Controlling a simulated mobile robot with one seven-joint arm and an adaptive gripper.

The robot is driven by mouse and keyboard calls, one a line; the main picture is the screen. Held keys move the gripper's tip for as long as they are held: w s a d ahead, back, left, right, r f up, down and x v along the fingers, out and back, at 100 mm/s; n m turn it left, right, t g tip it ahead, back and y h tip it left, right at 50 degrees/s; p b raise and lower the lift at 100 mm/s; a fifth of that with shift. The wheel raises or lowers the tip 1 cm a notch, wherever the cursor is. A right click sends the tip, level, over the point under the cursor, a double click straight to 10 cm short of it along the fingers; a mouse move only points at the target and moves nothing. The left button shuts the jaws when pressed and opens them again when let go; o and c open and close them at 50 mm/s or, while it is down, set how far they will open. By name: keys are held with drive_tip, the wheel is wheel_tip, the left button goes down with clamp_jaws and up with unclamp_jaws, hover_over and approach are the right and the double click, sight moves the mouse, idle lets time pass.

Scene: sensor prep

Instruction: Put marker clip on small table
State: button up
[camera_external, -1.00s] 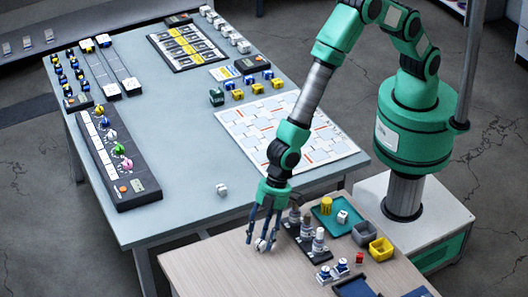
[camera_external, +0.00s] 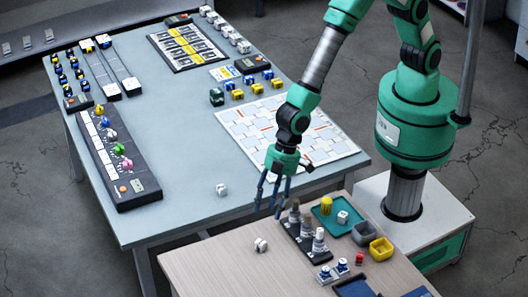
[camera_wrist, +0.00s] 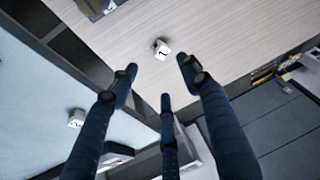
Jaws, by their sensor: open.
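A small white piece that looks like the marker clip (camera_external: 261,244) lies on the wood-topped small table (camera_external: 215,265), near its left edge. It also shows in the wrist view (camera_wrist: 162,50), beyond the fingertips and apart from them. My gripper (camera_external: 270,210) is open and empty, with its dark blue fingers above and slightly right of the piece, near the gap between the tables. The spread fingers also show in the wrist view (camera_wrist: 155,85). A similar white piece (camera_external: 221,189) lies on the large blue-grey table (camera_external: 165,222); it also appears in the wrist view (camera_wrist: 76,118).
A dark rack with several bottles (camera_external: 305,232), a green tray (camera_external: 330,228), a grey bin (camera_external: 364,232) and a yellow bin (camera_external: 382,248) stand on the small table. The small table's left part is mostly clear. The large table holds racks and a patterned board (camera_external: 330,145).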

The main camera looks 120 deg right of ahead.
drive_tip(key=shift+s+d+r, duration=0.1)
drive_tip(key=shift+s+r, duration=0.1)
drive_tip(key=shift+r, duration=0.25)
drive_tip(key=shift+r, duration=0.1)
idle(0.5)
drive_tip(key=s+d+r, duration=0.5)
drive_tip(key=s+r, duration=0.1)
drive_tip(key=r, duration=0.3)
drive_tip(key=s+d+r+m, duration=0.1)
drive_tip(key=s+d+r, duration=0.4)
drive_tip(key=r, duration=0.5)
drive_tip(key=s+d+r, duration=0.4)
drive_tip(key=s+r, duration=0.3)
drive_tip(key=r, duration=0.2)
drive_tip(key=s+d+r, duration=0.2)
drive_tip(key=s+d, duration=0.1)
drive_tip(key=s, duration=0.6)
drive_tip(key=s+d+r+m+t+h, duration=0.1)
drive_tip(key=s+d+r, duration=0.2)
drive_tip(key=s, duration=0.6)
drive_tip(key=s+d+r+m, duration=0.1)
drive_tip(key=s+d, duration=0.3)
drive_tip(key=s, duration=0.6)
drive_tip(key=shift+d+r+h, duration=0.15)
drive_tip(key=shift+r+h, duration=0.25)
drive_tip(key=shift+r, duration=0.35)
drive_tip(key=shift+s, duration=0.1)
